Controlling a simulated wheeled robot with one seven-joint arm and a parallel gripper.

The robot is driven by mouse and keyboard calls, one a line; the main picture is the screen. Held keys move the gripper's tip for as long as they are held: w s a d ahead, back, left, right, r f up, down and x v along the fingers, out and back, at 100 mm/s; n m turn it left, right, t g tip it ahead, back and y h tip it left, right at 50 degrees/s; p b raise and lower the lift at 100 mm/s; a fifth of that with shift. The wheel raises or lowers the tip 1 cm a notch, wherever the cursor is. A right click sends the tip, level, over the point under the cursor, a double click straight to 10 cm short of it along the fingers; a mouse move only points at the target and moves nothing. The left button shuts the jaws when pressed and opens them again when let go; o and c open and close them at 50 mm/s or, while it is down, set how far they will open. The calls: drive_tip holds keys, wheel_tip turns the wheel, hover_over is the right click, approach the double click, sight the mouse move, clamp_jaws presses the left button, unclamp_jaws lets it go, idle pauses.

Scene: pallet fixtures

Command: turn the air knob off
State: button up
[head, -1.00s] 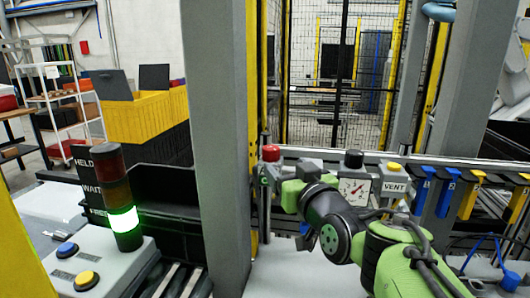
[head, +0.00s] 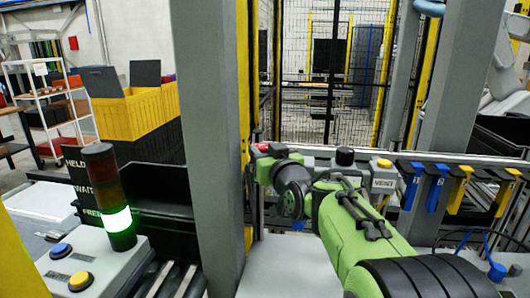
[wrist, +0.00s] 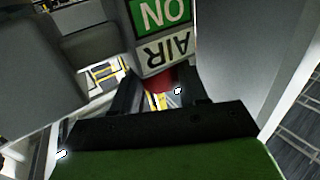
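The air knob is red; its top shows in the head view (head: 263,146), just right of the grey post. In the wrist view part of the red knob (wrist: 160,82) shows between my fingers, below a sign (wrist: 165,30) reading AIR and ON, upside down. My gripper (head: 266,170) is at the knob in the head view, at the end of my green arm. In the wrist view its dark fingers (wrist: 158,92) stand apart on either side of the red. I cannot tell whether they touch it. Much of the knob is hidden.
Right of the air knob on the rail are a black knob (head: 345,155) and a yellow button above a VENT label (head: 384,185). Blue and yellow numbered holders follow. The grey post (head: 212,130) stands close left. A light stack (head: 118,220) glows green at FREE.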

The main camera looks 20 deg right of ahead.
drive_tip(key=shift+c, duration=1.1)
drive_tip(key=shift+a+m+h, duration=0.2)
drive_tip(key=shift+m+h, duration=0.1)
drive_tip(key=shift+h, duration=0.2)
drive_tip(key=m+h, duration=0.1)
drive_tip(key=h+b, duration=0.1)
drive_tip(key=shift+w+a+m+g+h, duration=0.1)
drive_tip(key=shift+a+m+g+h, duration=0.1)
drive_tip(key=shift+m+g+h, duration=0.15)
drive_tip(key=shift+a+m+g+h+b, duration=0.1)
drive_tip(key=shift+m+g+h+b, duration=0.95)
drive_tip(key=shift+m+h, duration=1.05)
drive_tip(key=shift+n+h, duration=0.25)
drive_tip(key=shift+h, duration=0.2)
drive_tip(key=o, duration=1.1)
drive_tip(key=shift+c, duration=0.2)
